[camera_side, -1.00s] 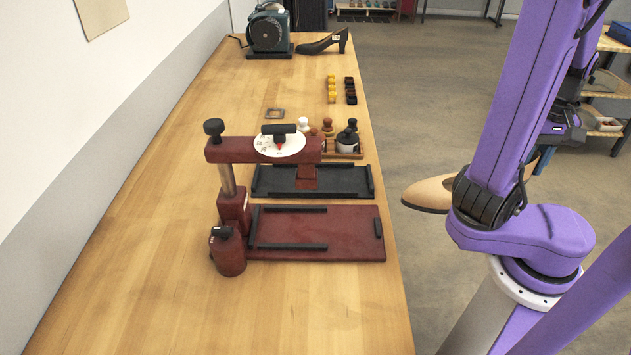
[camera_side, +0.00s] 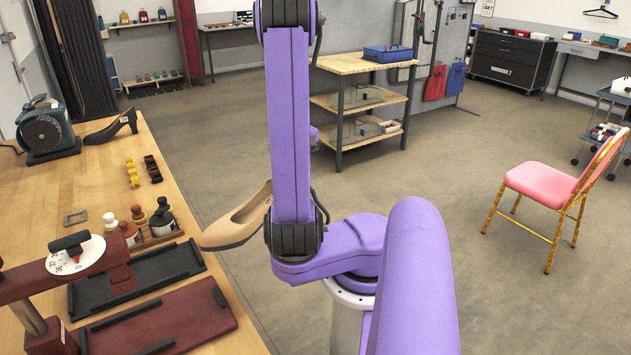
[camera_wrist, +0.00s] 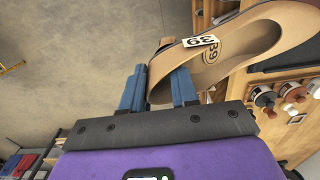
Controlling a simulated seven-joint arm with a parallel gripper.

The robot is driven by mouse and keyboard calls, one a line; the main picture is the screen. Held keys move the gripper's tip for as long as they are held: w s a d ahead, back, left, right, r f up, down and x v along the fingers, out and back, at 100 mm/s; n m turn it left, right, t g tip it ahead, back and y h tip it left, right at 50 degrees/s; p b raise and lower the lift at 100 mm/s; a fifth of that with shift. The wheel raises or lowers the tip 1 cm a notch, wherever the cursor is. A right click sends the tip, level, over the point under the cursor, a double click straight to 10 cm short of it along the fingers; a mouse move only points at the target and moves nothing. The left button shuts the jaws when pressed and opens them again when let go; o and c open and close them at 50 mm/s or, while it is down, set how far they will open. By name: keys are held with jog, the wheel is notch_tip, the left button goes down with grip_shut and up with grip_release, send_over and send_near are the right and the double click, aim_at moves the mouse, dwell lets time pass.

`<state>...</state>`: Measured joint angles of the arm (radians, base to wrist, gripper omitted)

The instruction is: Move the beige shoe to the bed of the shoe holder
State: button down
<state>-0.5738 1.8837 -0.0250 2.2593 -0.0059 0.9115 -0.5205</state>
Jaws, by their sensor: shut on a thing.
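The beige shoe (camera_side: 232,229) hangs in the air just off the right edge of the workbench, its toe to the left, partly behind my arm. In the wrist view the shoe (camera_wrist: 275,38) carries a "39" label, and the blue fingers of my gripper (camera_wrist: 160,86) are shut on the wall at its near end. In the side view my gripper is hidden behind my arm. The dark red shoe holder with a dial (camera_side: 77,258) stands at the lower left, cut off by the frame. Its flat red bed (camera_side: 175,325) has black rails and is empty.
A black tray (camera_side: 135,278) lies behind the red bed. Bottles and brushes (camera_side: 150,225) stand in a wooden rack behind it. A black heeled shoe (camera_side: 112,127) and a green machine (camera_side: 47,130) are at the bench's far end. A pink chair (camera_side: 545,185) stands far right.

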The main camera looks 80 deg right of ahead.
jog(key=w+a, duration=0.2)
jog(key=w, duration=1.2)
jog(key=w+a+f, duration=0.2)
jog(key=w+a, duration=0.8)
jog(key=w, duration=0.2)
notch_tip(320, 180, down, 7)
jog(key=shift+f, duration=0.4)
dwell(1.3)
jog(key=c, duration=0.8)
grip_release()
jog(key=shift+r, duration=0.1)
